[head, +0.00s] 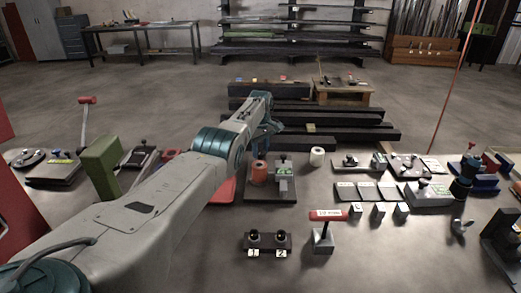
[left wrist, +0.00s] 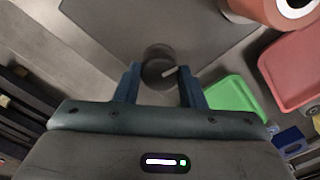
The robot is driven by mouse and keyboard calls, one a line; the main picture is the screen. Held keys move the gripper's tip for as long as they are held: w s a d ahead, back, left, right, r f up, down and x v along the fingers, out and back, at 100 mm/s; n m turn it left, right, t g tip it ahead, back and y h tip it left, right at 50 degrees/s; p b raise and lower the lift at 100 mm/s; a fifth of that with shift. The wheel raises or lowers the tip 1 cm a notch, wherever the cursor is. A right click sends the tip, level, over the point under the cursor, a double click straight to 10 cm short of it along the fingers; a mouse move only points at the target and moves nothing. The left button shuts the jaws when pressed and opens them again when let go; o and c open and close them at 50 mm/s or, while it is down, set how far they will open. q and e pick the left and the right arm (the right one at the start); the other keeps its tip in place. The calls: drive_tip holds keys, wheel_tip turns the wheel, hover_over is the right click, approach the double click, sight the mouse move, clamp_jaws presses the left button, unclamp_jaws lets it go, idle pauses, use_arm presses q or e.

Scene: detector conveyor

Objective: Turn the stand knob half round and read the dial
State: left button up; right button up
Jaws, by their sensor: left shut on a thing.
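My left gripper (head: 268,127) reaches in from the left in the head view, above the far side of the bench. In the left wrist view its two blue fingers (left wrist: 159,87) are shut on a round dark knob (left wrist: 157,58). A short pale line on the knob's top points to the right and slightly up. In the head view I cannot make out the knob behind the gripper. A stand (head: 262,211) with a dark base carries a red-orange cylinder and a grey block with a green face. I cannot read a dial.
A white roll (head: 317,156) stands right of the stand. A red-handled tool (head: 323,236) and a small block with two black knobs (head: 267,243) are nearer. Several devices and plates crowd the right side. The left wrist view shows a green tray (left wrist: 237,103) and a red tray (left wrist: 290,72).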

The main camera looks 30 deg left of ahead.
sight(261, 152)
use_arm(q)
drive_tip(key=shift+w+r+n, duration=0.1)
drive_tip(key=shift+r+n, duration=0.05)
drive_tip(key=shift+n, duration=0.45)
drive_tip(key=o, duration=1)
drive_tip(key=shift+r, duration=0.3)
wheel_tip(261, 152, up, 10)
drive_tip(key=shift+r+b, duration=0.1)
drive_tip(key=shift+b, duration=0.5)
